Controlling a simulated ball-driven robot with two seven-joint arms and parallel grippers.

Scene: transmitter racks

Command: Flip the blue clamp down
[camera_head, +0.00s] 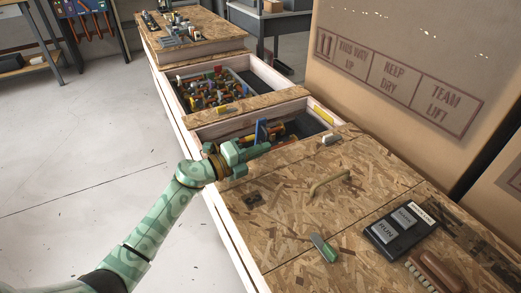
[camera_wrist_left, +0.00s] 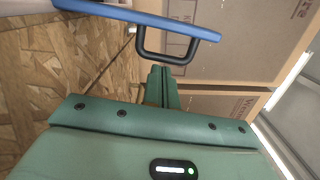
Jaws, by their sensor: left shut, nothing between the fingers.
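The blue clamp (camera_head: 260,131) stands upright at the near edge of an open compartment in the bench, just beyond my left gripper. In the left wrist view its long blue bar (camera_wrist_left: 140,18) crosses the top, with a black U-shaped loop on it. My left gripper (camera_head: 267,148) reaches in from the left at the compartment's near edge. In the left wrist view its fingers (camera_wrist_left: 163,78) are shut and empty, with the tips close to the black loop. I cannot tell if they touch it. The clamp's base is hidden behind my gripper. My right gripper is not in view.
A bin of colored parts (camera_head: 218,90) lies beyond the compartment. A large cardboard box (camera_head: 400,70) stands at the right. On the near board are a loop handle (camera_head: 330,183), a green-and-white piece (camera_head: 324,248) and a RUN button box (camera_head: 400,230). Floor at left is clear.

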